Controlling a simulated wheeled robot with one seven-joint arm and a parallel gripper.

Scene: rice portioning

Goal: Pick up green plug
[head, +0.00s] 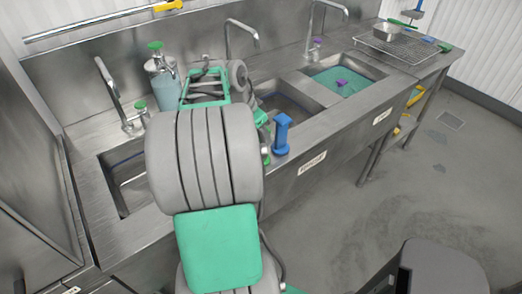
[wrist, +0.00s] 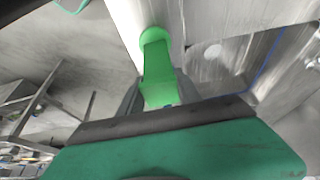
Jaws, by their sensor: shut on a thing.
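The green plug (wrist: 156,68) is in the wrist view, a bright green piece with a rounded far end. My gripper (wrist: 158,92) is shut on it, with dark fingers on both sides of its near part. A pale metal surface lies beyond the plug; I cannot tell whether the plug touches it. A blue plug (head: 282,133) stands upright on the front rim of the counter, right of my arm. A purple plug (head: 342,84) shows in the right sink.
The steel counter (head: 330,118) has a left sink (head: 124,188), a middle sink (head: 288,106) and a right sink (head: 352,72) holding teal liquid. Taps rise along the back. A bluish bottle (head: 164,85) stands behind my arm. A rack (head: 405,47) with a metal pan (head: 386,32) is at far right.

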